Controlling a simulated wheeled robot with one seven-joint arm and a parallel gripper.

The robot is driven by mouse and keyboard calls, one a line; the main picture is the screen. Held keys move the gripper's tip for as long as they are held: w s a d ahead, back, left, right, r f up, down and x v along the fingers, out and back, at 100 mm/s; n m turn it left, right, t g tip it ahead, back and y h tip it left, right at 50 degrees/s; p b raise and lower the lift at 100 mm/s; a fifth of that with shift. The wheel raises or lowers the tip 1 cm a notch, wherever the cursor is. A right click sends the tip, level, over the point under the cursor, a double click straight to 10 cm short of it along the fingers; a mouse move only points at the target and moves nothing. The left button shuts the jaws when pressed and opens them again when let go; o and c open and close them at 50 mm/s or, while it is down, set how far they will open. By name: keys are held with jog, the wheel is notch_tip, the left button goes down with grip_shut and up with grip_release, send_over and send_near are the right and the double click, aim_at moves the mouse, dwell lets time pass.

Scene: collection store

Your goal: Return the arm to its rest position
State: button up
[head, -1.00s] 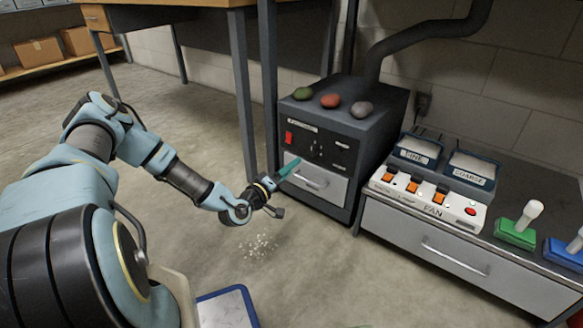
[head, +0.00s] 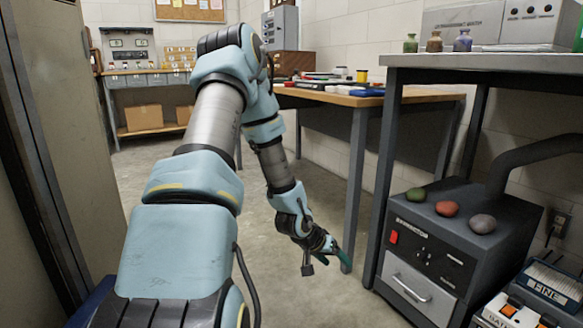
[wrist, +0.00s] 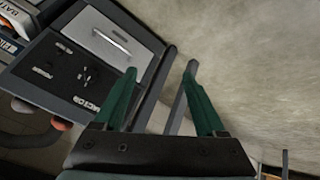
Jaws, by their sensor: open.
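My arm reaches forward from the lower left of the head view and bends down at the elbow. My gripper (head: 338,254) hangs low over the floor, left of the dark extractor unit (head: 455,237) and near a table leg. In the wrist view my gripper (wrist: 160,95) shows two green fingers set apart with nothing between them. The extractor's silver drawer front (wrist: 102,35) lies beyond the left finger and is closed. The gripper appears apart from it.
Green, red and grey stones (head: 447,208) sit on the extractor. A wooden-topped table (head: 345,97) stands behind my arm, and a grey bench (head: 455,62) stands at right. A tall cabinet (head: 60,90) is close at left. Open floor (head: 300,290) lies around the gripper.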

jog(key=s+a+r+n+y+p, duration=0.1)
jog(key=s+a+r+y, duration=0.15)
jog(key=a+r, duration=0.35)
jog(key=s+a+r+y, duration=0.2)
jog(key=a+r+y, duration=0.1)
jog(key=a+r, duration=0.3)
jog(key=s+a+r+n+g+p, duration=0.1)
jog(key=s+a+r+n+g, duration=0.2)
jog(key=s+a+r, duration=0.55)
notch_tip(320, 180, up, 38)
jog(key=s+d+p, duration=0.1)
jog(key=s+p, duration=0.1)
jog(key=p, duration=3.6)
jog(key=shift+d+y, duration=0.35)
jog(key=shift+c, duration=0.2)
